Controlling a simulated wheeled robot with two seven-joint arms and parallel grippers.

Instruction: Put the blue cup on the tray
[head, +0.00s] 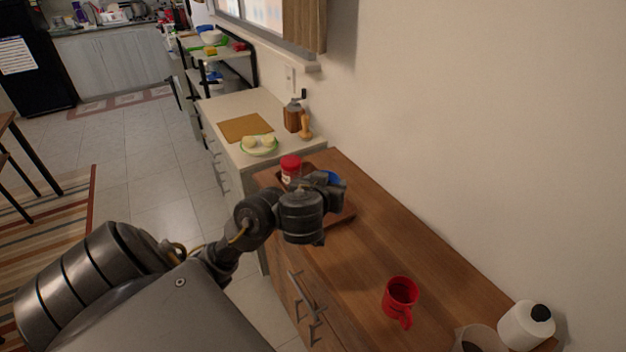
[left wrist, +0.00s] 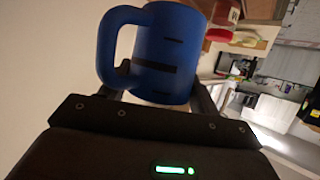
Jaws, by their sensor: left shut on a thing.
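The blue cup (head: 329,177) is mostly hidden behind my left gripper (head: 333,186) in the head view. In the left wrist view the blue cup (left wrist: 172,50) fills the top middle, with its handle to the left. My left gripper (left wrist: 158,95) is shut on the cup. A brown wooden tray (head: 343,219) lies on the wooden counter, below and partly behind my left wrist. My wrist hides much of the tray, and the gap between cup and tray cannot be told. My right gripper is not in view.
A red-lidded jar (head: 290,167) stands at the tray's far left end. A red mug (head: 401,294) stands nearer on the counter (head: 385,250). A white container (head: 526,324) and a bowl (head: 479,338) are at the near right. The wall bounds the counter's right side.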

